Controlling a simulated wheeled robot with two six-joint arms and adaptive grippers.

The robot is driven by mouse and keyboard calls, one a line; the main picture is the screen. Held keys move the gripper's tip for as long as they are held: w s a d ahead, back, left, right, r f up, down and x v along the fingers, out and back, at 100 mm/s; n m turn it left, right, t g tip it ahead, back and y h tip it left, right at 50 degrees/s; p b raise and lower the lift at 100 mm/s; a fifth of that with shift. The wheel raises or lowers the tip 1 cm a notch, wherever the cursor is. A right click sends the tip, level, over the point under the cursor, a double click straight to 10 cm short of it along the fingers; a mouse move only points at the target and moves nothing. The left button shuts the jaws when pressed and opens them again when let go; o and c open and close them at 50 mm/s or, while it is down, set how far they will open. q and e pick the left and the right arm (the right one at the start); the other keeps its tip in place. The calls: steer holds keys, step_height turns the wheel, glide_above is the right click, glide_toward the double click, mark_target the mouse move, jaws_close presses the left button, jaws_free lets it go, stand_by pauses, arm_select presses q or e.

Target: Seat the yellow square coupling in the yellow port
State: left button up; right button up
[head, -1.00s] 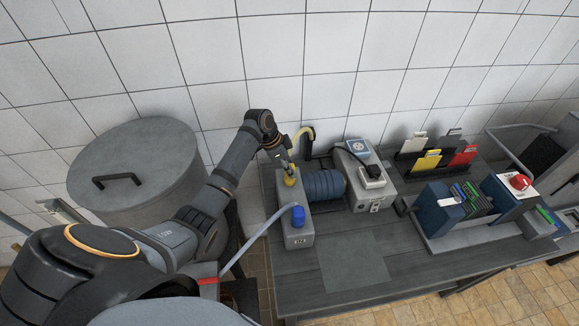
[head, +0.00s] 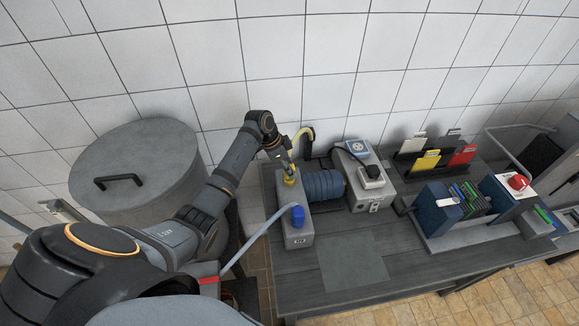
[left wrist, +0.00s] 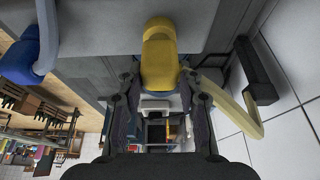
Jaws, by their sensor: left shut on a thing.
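The yellow coupling (left wrist: 158,62) is between the fingers of my left gripper (left wrist: 160,97) in the left wrist view, which is shut on it. In the head view my left gripper (head: 286,164) points down at the far end of a grey box (head: 297,228), with yellow (head: 290,181) showing at the box top below it. The coupling's far end meets or hovers at the grey box. I cannot tell how deep it sits, and the yellow port is hidden behind it. A pale yellow hose (head: 302,133) runs by the gripper to the wall side. My right gripper is not in view.
A blue connector (head: 297,215) with a grey hose stands on the box's near end. A ribbed blue cylinder (head: 323,185) and a grey socket box (head: 368,186) are just right. A large grey lidded drum (head: 140,165) is left. The front bench is clear.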

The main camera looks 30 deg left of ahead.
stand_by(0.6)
arm_select(q)
steer(key=shift+p, duration=0.3)
steer(key=shift+f+b, duration=0.35)
steer(key=shift+f, duration=0.25)
stand_by(0.4)
steer(key=o, duration=1.2)
steer(key=shift+a+r, duration=0.15)
steer(key=shift+r, duration=0.2)
steer(key=v, duration=1.1)
steer(key=shift+s+r, duration=0.15)
